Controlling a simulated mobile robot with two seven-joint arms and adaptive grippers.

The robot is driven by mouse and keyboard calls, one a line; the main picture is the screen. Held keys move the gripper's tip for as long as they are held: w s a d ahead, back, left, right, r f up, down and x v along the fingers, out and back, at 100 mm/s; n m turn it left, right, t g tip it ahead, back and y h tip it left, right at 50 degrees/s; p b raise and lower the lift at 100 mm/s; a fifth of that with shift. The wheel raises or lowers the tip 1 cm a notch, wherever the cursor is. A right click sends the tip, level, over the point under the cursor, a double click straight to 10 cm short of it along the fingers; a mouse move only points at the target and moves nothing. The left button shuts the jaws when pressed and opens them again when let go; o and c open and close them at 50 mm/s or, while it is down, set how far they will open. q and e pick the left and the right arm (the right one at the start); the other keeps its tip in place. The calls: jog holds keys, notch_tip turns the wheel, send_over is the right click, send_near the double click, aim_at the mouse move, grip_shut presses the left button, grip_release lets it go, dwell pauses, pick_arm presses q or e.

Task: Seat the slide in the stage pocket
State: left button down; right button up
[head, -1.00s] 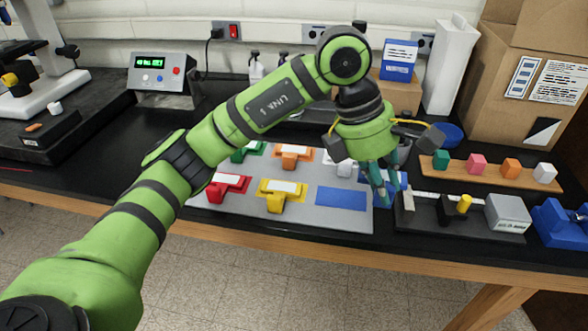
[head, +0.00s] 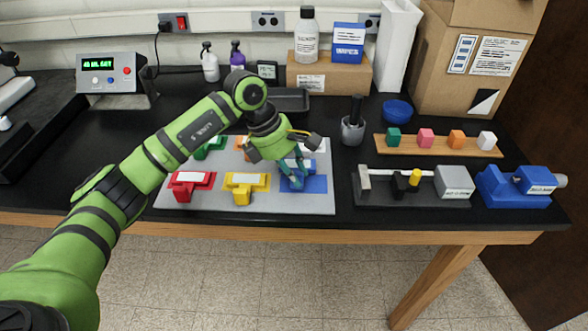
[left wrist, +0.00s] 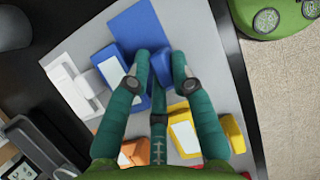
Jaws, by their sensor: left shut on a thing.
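My left gripper (head: 297,180) is shut on a blue T-shaped block (head: 288,185) with a white label, over the right part of the grey board (head: 240,205). In the left wrist view the fingers (left wrist: 160,78) close around the block's stem, and its label (left wrist: 110,72) shows beside them. A flat blue rectangle (head: 317,186) on the board lies partly under the block; it also shows in the left wrist view (left wrist: 133,28). I cannot tell whether the block touches the board. No piece is clearly marked as the slide or the stage pocket. My right gripper is not in view.
Red (head: 190,185), yellow (head: 243,187) and other T-shaped blocks stand close by on the board. A dark fixture with a yellow knob (head: 415,177) and a blue device (head: 515,187) stand to the right. A grey cup (head: 352,132) stands behind the fixture.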

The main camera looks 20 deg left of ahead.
pick_arm(q)
jog(key=shift+f, duration=0.55)
jog(key=shift+f, duration=0.1)
jog(key=c, duration=1.5)
grip_release()
jog(key=shift+f, duration=0.1)
jog(key=o, duration=0.4)
